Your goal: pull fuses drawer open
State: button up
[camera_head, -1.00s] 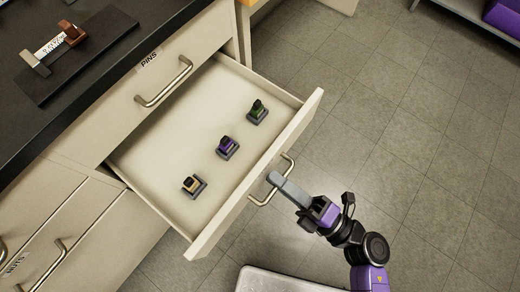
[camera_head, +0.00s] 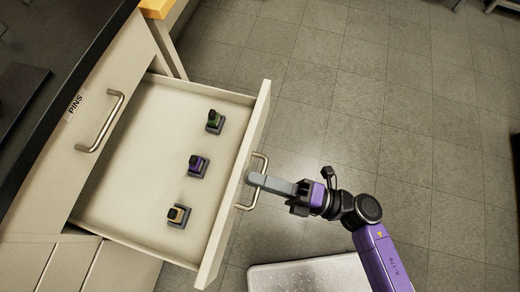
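A cream drawer (camera_head: 120,215) stands pulled far out of the cabinet below the PINS drawer. Its own label is not in view. Three small parts on dark bases lie in it: a green one (camera_head: 215,122), a purple one (camera_head: 198,166) and a tan one (camera_head: 178,215). The drawer's metal bar handle (camera_head: 258,164) is on the front's outer face. My gripper (camera_head: 256,180) is at this handle, its grey fingers lapping over the bar. From above the fingers look shut on the bar; the lower side is hidden.
The PINS drawer (camera_head: 140,60) above is shut, with its own bar handle (camera_head: 105,122). A dark worktop (camera_head: 60,35) is at the upper left. Grey tiled floor (camera_head: 400,110) right of the drawer is mostly clear. A pale platform (camera_head: 310,275) shows at the bottom.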

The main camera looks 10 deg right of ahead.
jog(key=shift+d, duration=0.1)
jog(key=v, duration=0.7)
jog(key=shift+s+d, duration=0.2)
jog(key=shift+d, duration=0.05)
jog(key=w+d+r+m+t+h, duration=0.4)
jog(key=d+r+m+t+h, duration=0.5)
jog(key=m, duration=0.6)
jog(key=s+d+m+g+h, duration=0.2)
jog(key=s+m+h, duration=0.8)
jog(key=s+m, duration=0.55)
notch_tip(320, 180, up, 16)
jog(key=w+p, duration=0.1)
jog(key=p, duration=1.5)
jog(key=shift+w+f+m, duration=0.15)
jog(key=shift+w+m, duration=0.15)
jog(key=shift+m, duration=0.15)
